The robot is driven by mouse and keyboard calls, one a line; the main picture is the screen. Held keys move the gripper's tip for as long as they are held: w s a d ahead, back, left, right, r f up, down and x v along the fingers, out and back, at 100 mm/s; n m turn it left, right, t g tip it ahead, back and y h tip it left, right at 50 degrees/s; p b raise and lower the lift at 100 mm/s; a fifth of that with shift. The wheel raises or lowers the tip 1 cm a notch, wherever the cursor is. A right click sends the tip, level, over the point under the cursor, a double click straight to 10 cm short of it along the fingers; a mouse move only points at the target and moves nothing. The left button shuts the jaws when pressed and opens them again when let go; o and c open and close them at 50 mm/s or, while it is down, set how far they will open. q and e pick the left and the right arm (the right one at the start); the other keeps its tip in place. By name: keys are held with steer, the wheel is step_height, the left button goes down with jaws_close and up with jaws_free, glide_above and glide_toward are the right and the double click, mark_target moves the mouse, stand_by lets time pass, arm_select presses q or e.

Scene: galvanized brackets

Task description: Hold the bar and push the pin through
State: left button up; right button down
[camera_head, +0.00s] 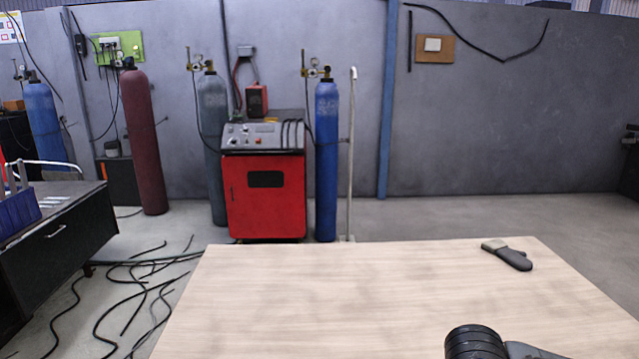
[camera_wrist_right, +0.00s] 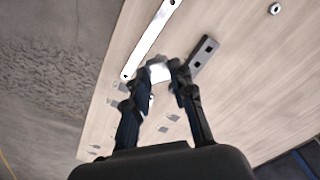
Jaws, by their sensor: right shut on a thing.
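In the right wrist view, my right gripper (camera_wrist_right: 159,73) is shut on a small pale metal piece (camera_wrist_right: 158,71) between its fingertips. The fingers hide most of this piece, so I cannot tell its full shape. A long flat galvanized bar (camera_wrist_right: 151,40) with holes near its ends lies on the table just beyond the left fingertip. A shorter dark grey bar (camera_wrist_right: 204,54) with square holes lies beside the right fingertip; I cannot tell whether they touch. I cannot make out a separate pin. My left gripper is not in view.
The wooden table (camera_head: 330,300) is mostly clear in the head view. A dark grey mitt-like object (camera_head: 514,258) lies near its far right corner. In the wrist view, a nut (camera_wrist_right: 275,8) lies farther off, and small flat pieces (camera_wrist_right: 172,117) lie near the fingers.

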steer(key=n, duration=0.2)
steer(key=r+n, duration=0.1)
steer(key=n, duration=0.1)
steer(key=shift+d, duration=0.35)
steer(key=n, duration=0.3)
steer(key=r+n, duration=0.1)
steer(key=shift+s+d+r, duration=0.1)
steer(key=shift+s+d, duration=0.05)
steer(key=shift+d, duration=0.15)
